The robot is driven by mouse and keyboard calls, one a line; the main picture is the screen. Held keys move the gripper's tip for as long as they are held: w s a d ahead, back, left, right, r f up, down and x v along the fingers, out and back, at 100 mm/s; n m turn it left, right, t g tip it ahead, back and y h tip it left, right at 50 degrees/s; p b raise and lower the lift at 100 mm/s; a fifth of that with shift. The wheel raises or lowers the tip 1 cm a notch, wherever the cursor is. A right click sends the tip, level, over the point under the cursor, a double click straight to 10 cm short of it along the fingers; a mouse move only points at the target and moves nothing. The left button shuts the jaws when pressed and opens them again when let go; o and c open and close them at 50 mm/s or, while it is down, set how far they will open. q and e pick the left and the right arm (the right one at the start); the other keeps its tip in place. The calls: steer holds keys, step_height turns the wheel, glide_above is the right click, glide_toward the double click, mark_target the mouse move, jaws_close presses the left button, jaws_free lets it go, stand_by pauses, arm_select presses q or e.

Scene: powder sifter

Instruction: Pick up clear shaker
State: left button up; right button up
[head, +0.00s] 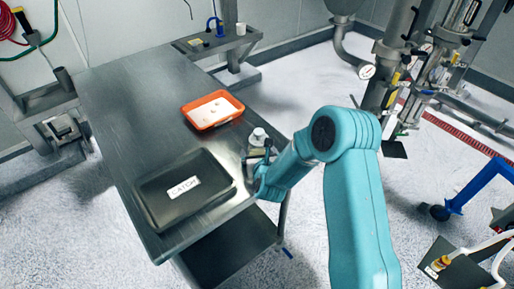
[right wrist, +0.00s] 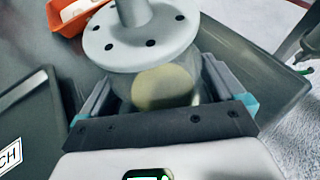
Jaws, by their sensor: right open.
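The clear shaker (head: 258,136) stands near the right edge of the metal table in the head view. In the right wrist view the shaker (right wrist: 165,88) has a pale, holed disc top with a knob and a see-through body with something yellowish inside. My right gripper (head: 259,155) is at the shaker, with its arm coming in from the right. In the right wrist view my right gripper (right wrist: 158,82) is open, with one finger on each side of the shaker's body. Whether the fingers touch it is not clear. My left gripper is not in view.
An orange tray (head: 212,124) with pale contents sits farther back on the metal table (head: 125,90). Machinery (head: 400,70) stands at the right. The table's far left part is clear.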

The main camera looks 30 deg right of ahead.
steer(key=shift+a+r, duration=0.1)
steer(key=shift+r, duration=0.05)
steer(key=shift+w+d+f, duration=0.25)
steer(key=shift+f, duration=0.05)
steer(key=shift+s+a+r, duration=0.2)
steer(key=shift+s+r, duration=0.05)
steer(key=shift+s, duration=0.05)
steer(key=c, duration=1.1)
steer(key=shift+w+d+f, duration=0.1)
steer(key=shift+w+f, duration=0.05)
steer(key=shift+r, duration=0.65)
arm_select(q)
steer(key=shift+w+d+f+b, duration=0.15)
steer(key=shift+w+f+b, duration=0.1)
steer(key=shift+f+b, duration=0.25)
arm_select(e)
step_height(320, 180, up, 19)
steer(key=shift+f, duration=0.1)
